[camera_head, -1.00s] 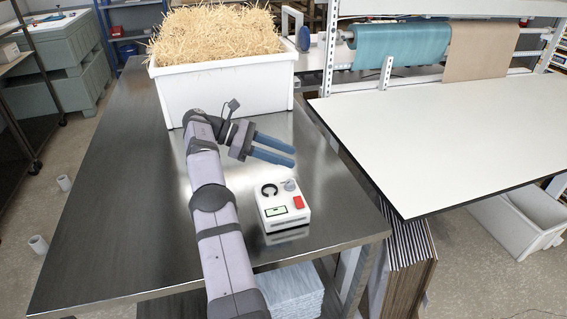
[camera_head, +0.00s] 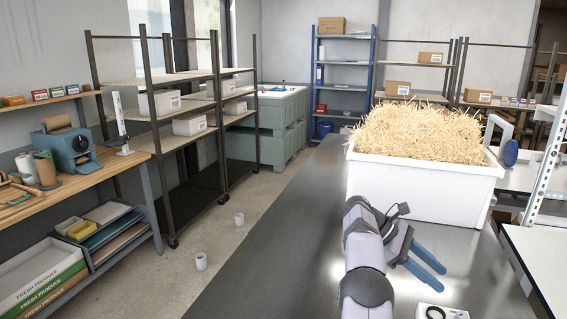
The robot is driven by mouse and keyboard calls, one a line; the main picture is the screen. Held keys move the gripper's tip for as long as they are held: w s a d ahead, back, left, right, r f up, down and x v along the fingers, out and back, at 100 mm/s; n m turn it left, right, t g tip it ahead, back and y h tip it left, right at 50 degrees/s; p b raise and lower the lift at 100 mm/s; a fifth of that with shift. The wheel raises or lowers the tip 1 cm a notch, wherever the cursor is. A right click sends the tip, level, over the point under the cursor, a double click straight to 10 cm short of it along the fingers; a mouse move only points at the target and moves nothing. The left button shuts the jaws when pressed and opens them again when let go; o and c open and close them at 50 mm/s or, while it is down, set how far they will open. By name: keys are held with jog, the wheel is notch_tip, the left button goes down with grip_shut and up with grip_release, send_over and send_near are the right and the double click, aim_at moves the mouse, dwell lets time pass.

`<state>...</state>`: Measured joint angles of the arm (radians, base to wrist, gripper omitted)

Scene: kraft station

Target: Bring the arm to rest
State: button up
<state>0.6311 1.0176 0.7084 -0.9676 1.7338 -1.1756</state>
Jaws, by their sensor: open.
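My gripper (camera_head: 428,267) is at the lower right of the head view, above the steel table (camera_head: 277,262). Its two blue fingers are apart and nothing is between them. My grey arm reaches up from the bottom edge, bent at the wrist so that the fingers point right and down. The gripper is in front of a white bin (camera_head: 420,190) heaped with straw (camera_head: 418,132) and does not appear to touch it.
A white control box (camera_head: 440,312) is cut off by the bottom edge. On the left are a wooden workbench (camera_head: 62,200) with a blue dispenser and dark shelving (camera_head: 160,115). Two white rolls (camera_head: 201,262) are on the floor. The table left of my arm is bare.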

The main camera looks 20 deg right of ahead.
jog(key=w+a+f+t, duration=0.1)
jog(key=w+a, duration=0.1)
jog(key=a, duration=0.2)
jog(key=w+a+f+t, duration=0.1)
jog(key=w+a, duration=0.1)
jog(key=a, duration=0.2)
jog(key=w+a+f+t, duration=0.1)
jog(key=w+a+t, duration=0.1)
jog(key=a, duration=0.2)
jog(key=shift+w+a+f+y, duration=0.25)
jog(key=shift+w+a+y, duration=0.05)
jog(key=shift+a, duration=0.05)
jog(key=s+a+f+m+t+y, duration=0.1)
jog(key=s+a+f+t+y, duration=0.15)
jog(key=a, duration=0.95)
jog(key=s+a+f+m+t+y, duration=0.2)
jog(key=a+f, duration=0.2)
jog(key=a, duration=0.7)
jog(key=s+a+f+m+y+b, duration=0.2)
jog(key=s+a+f, duration=0.4)
jog(key=s+a, duration=0.3)
jog(key=shift+s+a+f+m+t+b, duration=0.35)
jog(key=shift+a+m+b, duration=0.2)
jog(key=shift+a, duration=0.5)
